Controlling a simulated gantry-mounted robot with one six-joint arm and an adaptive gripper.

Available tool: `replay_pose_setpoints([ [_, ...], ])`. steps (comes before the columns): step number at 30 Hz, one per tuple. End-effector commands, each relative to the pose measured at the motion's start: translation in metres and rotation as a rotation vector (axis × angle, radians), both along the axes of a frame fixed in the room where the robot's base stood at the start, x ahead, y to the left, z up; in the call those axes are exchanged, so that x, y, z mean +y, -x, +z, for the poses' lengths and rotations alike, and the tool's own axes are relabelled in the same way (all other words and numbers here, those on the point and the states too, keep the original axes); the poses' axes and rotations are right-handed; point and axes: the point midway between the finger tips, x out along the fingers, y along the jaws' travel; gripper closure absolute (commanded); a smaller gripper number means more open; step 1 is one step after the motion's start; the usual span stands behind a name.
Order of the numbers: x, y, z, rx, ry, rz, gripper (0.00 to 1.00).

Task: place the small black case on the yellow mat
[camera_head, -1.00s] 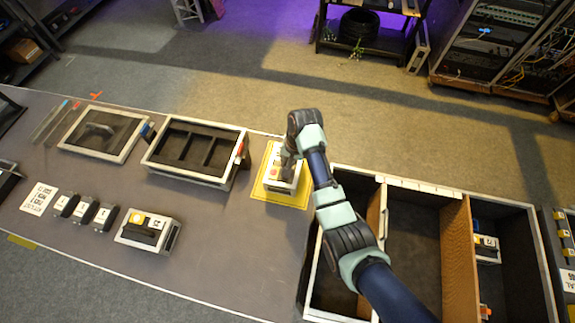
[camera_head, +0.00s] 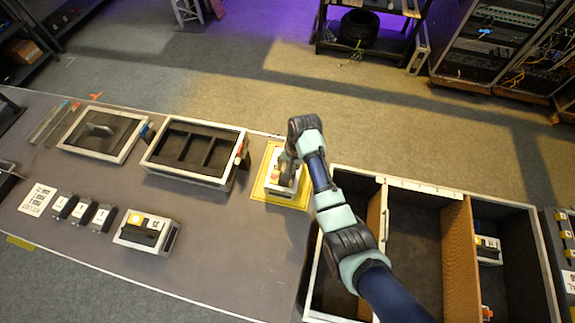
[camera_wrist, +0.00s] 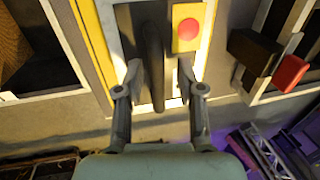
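The small case (camera_head: 273,183), with pale edges, a black handle and a red button on a yellow label, sits on the yellow mat (camera_head: 290,202). My gripper (camera_head: 285,177) is right over it and hides part of its top. In the wrist view, the fingers of my gripper (camera_wrist: 160,72) stand apart on either side of the case's black handle (camera_wrist: 152,45), with a visible gap on the right. The red button (camera_wrist: 188,27) is just right of the handle. The yellow mat's edge (camera_wrist: 92,45) runs along the left.
A divided open tray (camera_head: 195,152) stands left of the mat. A large compartment box (camera_head: 415,240) is close on the right.

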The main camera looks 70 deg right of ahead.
Motion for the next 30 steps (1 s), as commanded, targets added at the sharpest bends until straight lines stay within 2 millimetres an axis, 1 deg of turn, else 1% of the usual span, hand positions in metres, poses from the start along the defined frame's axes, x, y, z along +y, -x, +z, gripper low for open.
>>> replay_pose_setpoints([
  [5,-0.002,0.006,0.038,-0.004,0.004,-0.002,0.62],
  [9,-0.003,0.014,0.073,-0.002,0.004,-0.001,0.62],
  [12,-0.003,0.018,0.094,-0.002,0.004,-0.001,0.62],
  [15,-0.004,0.021,0.108,-0.001,0.002,0.000,0.62],
  [19,-0.003,0.023,0.116,-0.001,0.001,-0.001,0.62],
  [30,-0.003,0.023,0.116,0.000,0.000,0.000,0.62],
])
